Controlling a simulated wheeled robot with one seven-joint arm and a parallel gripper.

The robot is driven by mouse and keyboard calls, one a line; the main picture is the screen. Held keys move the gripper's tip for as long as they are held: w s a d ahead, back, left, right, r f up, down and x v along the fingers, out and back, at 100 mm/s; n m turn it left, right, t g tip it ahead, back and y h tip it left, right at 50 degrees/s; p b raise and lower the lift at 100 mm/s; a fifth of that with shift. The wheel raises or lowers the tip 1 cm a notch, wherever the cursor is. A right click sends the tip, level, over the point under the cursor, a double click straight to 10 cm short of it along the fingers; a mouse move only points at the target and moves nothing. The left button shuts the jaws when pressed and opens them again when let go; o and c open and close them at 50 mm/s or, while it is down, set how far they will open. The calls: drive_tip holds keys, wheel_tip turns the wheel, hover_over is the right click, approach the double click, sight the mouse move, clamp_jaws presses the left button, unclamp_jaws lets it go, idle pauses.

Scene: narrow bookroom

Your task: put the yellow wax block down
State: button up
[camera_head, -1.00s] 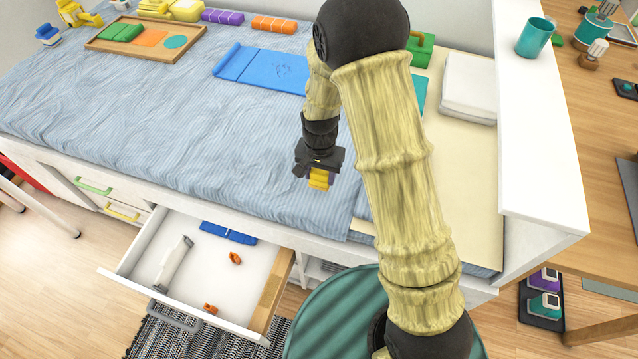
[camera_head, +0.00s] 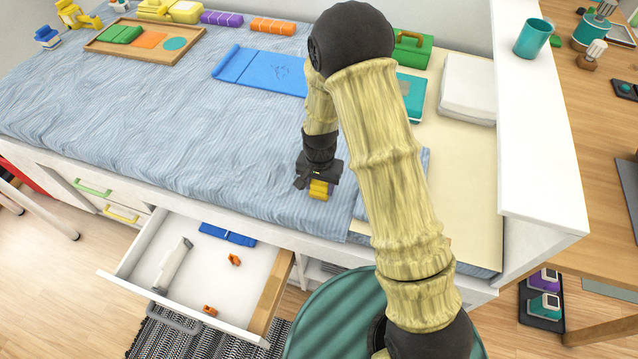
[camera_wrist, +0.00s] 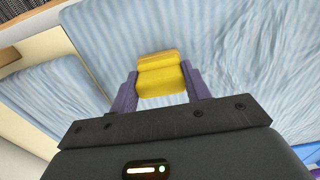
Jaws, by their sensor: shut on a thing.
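The yellow wax block (camera_head: 319,190) is between the fingers of my gripper (camera_head: 317,183), over the front right part of the blue striped bed cover (camera_head: 150,110). In the wrist view the yellow wax block (camera_wrist: 160,76) sits between the two purple fingers of my gripper (camera_wrist: 160,85), which is shut on it. The striped cloth lies behind the block in that view. I cannot tell whether the block touches the cloth or hangs just above it.
An open white drawer (camera_head: 215,262) below the bed front holds a blue piece, a white tube and orange bits. A blue mat (camera_head: 262,70) and a wooden tray (camera_head: 100,47) lie farther back. The cover around my gripper is clear. A white ledge (camera_head: 530,130) stands at right.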

sight(319, 183)
drive_tip(key=o, duration=1)
drive_tip(key=shift+a+f, duration=0.1)
drive_tip(key=shift+o, duration=0.2)
wheel_tip(319, 183, up, 12)
drive_tip(key=s+d+r+n+t, duration=0.2)
drive_tip(key=s+d+r+n, duration=0.2)
drive_tip(key=s+d+r, duration=0.4)
drive_tip(key=s+d, duration=0.4)
drive_tip(key=d, duration=0.1)
drive_tip(key=shift+d+t, duration=0.3)
drive_tip(key=shift+s+r+p, duration=0.1)
drive_tip(key=shift+p, duration=0.2)
